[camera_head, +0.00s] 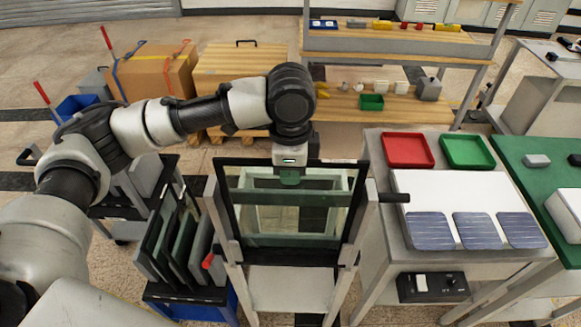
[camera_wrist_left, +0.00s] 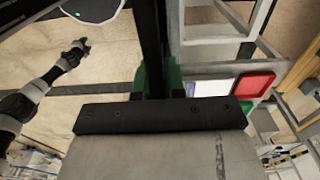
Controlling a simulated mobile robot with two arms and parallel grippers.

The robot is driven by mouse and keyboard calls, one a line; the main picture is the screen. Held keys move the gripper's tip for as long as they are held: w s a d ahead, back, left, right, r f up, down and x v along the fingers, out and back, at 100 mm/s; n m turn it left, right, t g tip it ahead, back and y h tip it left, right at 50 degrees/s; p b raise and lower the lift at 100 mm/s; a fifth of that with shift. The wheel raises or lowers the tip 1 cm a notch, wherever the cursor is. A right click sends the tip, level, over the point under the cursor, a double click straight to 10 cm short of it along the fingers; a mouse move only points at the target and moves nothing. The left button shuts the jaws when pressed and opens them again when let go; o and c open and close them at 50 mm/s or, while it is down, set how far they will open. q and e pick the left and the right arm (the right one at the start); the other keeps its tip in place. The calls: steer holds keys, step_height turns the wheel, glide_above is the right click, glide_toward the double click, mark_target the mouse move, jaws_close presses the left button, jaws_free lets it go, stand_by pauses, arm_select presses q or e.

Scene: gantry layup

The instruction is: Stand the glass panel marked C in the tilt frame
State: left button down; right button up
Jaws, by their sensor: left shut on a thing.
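My left gripper (camera_head: 289,180) is shut on the top edge of a dark-rimmed glass panel (camera_head: 250,205). In the left wrist view, the green fingers (camera_wrist_left: 156,80) sit on both sides of the panel's dark edge (camera_wrist_left: 151,35). The panel is upright within the outline of the tilt frame (camera_head: 228,252), which has pale legs and dark bars. I cannot tell whether its lower edge touches the frame's support. No letter C is legible. A pale arm in the left wrist view ends in a small gripper (camera_wrist_left: 78,47), which looks like my right one; its jaws are too small to read.
A rack (camera_head: 190,293) with several dark panels stands left of the tilt frame. To the right, a table (camera_head: 375,215) holds a red tray (camera_head: 408,150), a green tray (camera_head: 467,151) and three blue cells (camera_head: 477,231). A black handle (camera_head: 394,198) sticks out between frame and table.

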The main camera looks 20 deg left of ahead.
arm_select(q)
steer(key=shift+f, duration=0.5)
steer(key=c, duration=1.1)
jaws_free()
steer(key=shift+f, duration=0.1)
